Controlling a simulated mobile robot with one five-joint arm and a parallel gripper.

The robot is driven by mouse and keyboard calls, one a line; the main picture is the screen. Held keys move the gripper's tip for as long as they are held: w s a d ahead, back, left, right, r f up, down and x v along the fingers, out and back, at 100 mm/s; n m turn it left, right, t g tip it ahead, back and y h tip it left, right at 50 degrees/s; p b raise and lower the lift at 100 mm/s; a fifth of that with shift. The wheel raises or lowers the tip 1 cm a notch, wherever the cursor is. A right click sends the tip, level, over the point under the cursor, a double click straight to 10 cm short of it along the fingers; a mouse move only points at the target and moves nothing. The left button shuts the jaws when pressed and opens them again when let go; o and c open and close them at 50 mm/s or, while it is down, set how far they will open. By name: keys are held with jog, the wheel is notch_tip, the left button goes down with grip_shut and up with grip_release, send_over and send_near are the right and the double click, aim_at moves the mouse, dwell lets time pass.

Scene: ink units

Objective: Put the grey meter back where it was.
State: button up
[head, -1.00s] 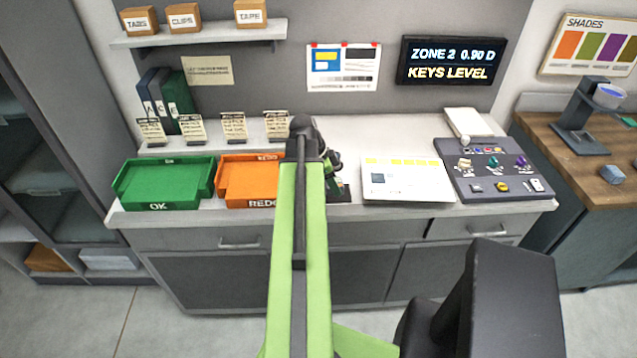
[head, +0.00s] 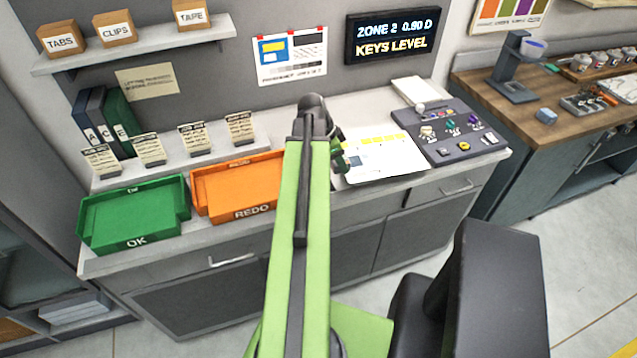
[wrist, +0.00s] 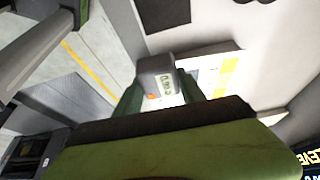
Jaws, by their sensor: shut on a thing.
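My gripper (wrist: 158,95) is shut on the grey meter (wrist: 156,72), a small rounded grey block with a lit display and an orange mark, between two green fingers in the wrist view. In the head view my gripper (head: 338,157) shows partly past the far end of my green arm, over the counter by the printed sheet's left edge; the meter is hidden there. A dark flat patch (wrist: 163,12) lies on the pale counter beyond the meter in the wrist view; I cannot tell what it is.
The counter (head: 440,165) holds a green OK tray (head: 135,240), an orange REDO tray (head: 235,211), a printed sheet (head: 385,160) and a dark control console (head: 455,150). Small cards stand behind the trays. A wooden bench (head: 480,90) stands at the right.

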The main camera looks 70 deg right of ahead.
jog(key=s+r, duration=0.1)
jog(key=s+p, duration=0.1)
jog(key=s, duration=0.1)
jog(key=s+r, duration=0.1)
jog(key=s, duration=0.1)
jog(key=shift+a+r, duration=0.1)
jog(key=shift+r, duration=0.25)
jog(key=shift+s+f+n, duration=0.1)
jog(key=shift+n, duration=0.2)
jog(key=w+f+b, duration=0.2)
jog(key=w, duration=0.1)
jog(key=w+f+b, duration=0.2)
jog(key=w, duration=0.2)
jog(key=w+a+f+b, duration=0.1)
jog(key=w+f+b, duration=0.2)
jog(key=w, duration=0.1)
jog(key=shift+w+f, duration=0.1)
jog(key=shift+w+a, duration=0.1)
jog(key=shift+w, duration=0.15)
notch_tip(320, 180, down, 4)
jog(key=b, duration=0.4)
jog(key=shift+f, duration=0.2)
jog(key=shift+r, duration=0.25)
jog(key=shift+f, duration=0.15)
jog(key=o, duration=1.5)
jog(key=shift+c, duration=0.2)
